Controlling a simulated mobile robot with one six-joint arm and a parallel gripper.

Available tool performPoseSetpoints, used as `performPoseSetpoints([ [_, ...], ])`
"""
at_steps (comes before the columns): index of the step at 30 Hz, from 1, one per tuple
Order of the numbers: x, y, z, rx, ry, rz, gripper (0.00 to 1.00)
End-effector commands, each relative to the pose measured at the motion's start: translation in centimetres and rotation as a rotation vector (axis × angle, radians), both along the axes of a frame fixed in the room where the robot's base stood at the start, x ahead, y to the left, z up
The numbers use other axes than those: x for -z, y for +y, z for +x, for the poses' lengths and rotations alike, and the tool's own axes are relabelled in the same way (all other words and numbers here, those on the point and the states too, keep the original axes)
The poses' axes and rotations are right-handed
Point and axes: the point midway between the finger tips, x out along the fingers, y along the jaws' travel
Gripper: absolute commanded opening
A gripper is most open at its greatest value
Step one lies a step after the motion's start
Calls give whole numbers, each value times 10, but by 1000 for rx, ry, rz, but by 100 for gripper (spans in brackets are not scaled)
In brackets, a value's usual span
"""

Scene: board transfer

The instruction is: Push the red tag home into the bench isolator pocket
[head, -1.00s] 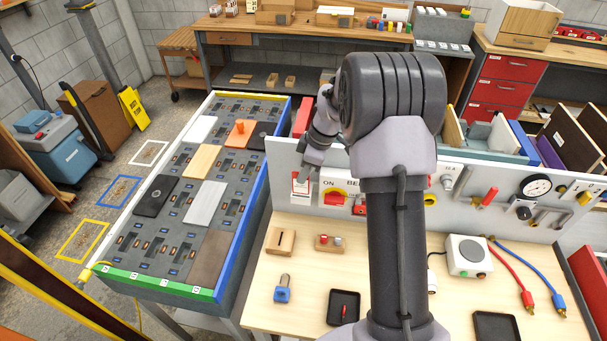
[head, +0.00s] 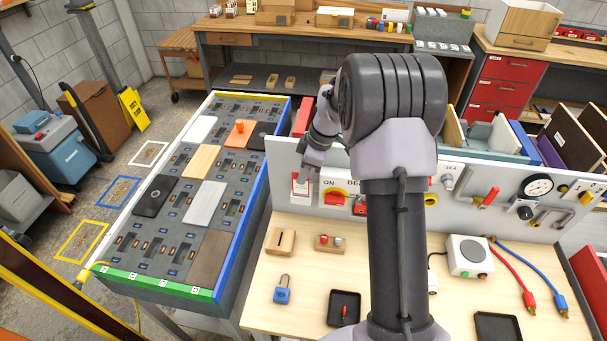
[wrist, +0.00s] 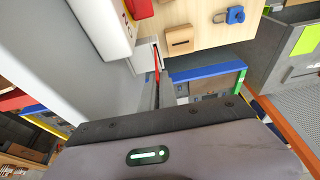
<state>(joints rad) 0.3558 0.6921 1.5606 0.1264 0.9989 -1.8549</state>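The isolator pocket (head: 300,198) is a small pale holder on the left end of the upright grey panel, with red showing at it. My gripper (head: 303,174) is right above it, close to or touching what is there. In the wrist view the red tag (wrist: 157,58) shows as a thin red strip, edge-on beside a pale surface of the panel. How deep it sits I cannot tell.
The red isolator switch (head: 335,198) is just right of the pocket. A blue padlock (head: 282,296), a slotted wooden block (head: 281,241) and a black tray (head: 343,307) are on the bench. The board rack (head: 262,190) stands close on the left. My arm hides the panel's middle.

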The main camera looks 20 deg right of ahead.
Motion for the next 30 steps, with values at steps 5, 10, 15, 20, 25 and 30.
performPoseSetpoints([
  [5,5,0,0,0,0,0,0],
  [10,9,0,0,0,0,0,0],
  [15,12,0,0,0,0,0,0],
  [20,16,0,0,0,0,0,0],
  [25,20,0,0,0,0,0,0],
  [30,23,0,0,0,0,0,0],
])
